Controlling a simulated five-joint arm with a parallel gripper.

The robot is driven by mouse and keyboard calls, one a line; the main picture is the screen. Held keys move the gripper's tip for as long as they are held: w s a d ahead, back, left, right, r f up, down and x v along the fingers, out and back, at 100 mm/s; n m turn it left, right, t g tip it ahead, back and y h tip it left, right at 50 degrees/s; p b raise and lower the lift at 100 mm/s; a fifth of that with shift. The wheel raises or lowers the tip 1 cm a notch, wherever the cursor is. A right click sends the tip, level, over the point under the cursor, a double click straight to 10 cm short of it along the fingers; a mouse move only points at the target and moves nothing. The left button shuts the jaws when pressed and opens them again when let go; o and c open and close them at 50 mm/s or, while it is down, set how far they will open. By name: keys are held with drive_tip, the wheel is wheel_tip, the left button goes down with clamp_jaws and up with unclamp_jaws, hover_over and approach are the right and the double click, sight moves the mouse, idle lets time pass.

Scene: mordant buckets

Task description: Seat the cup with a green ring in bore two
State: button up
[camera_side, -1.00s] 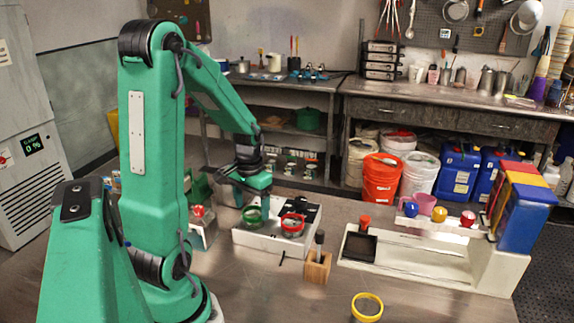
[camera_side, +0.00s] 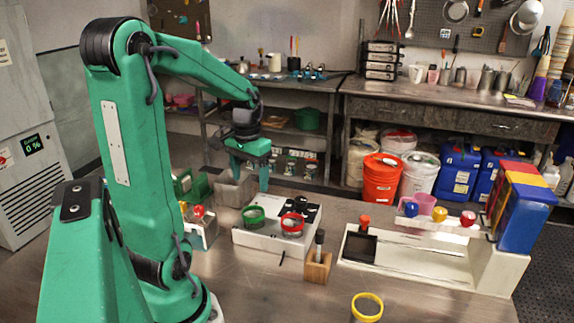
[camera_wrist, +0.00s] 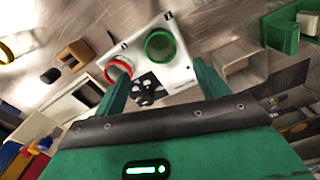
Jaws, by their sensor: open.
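The cup with a green ring (camera_side: 253,217) is in the left part of a white block (camera_side: 270,240); it also shows in the wrist view (camera_wrist: 160,46). It looks upright, but I cannot tell how deep it sits or read a bore number. A red-ringed cup (camera_side: 292,224) is to its right in the same block, also in the wrist view (camera_wrist: 118,70). My gripper (camera_side: 249,174) is open and empty, raised above and behind the block.
A yellow-ringed cup (camera_side: 367,307) stands at the table's front. A wooden holder (camera_side: 317,266) with a dark-handled tool is right of the block. A white rack (camera_side: 420,258) with coloured parts stands farther right. A grey bin (camera_side: 236,190) is behind the block.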

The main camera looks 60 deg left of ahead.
idle(0.3)
drive_tip(key=s+d+r+m+t, duration=0.1)
drive_tip(key=d+r+m+t, duration=0.1)
drive_tip(key=d, duration=0.8)
drive_tip(key=s+d+r+m+t, duration=0.1)
drive_tip(key=d+r+m+t, duration=0.2)
drive_tip(key=d, duration=0.8)
wheel_tip(320, 180, up, 2)
drive_tip(key=shift+t, duration=0.3)
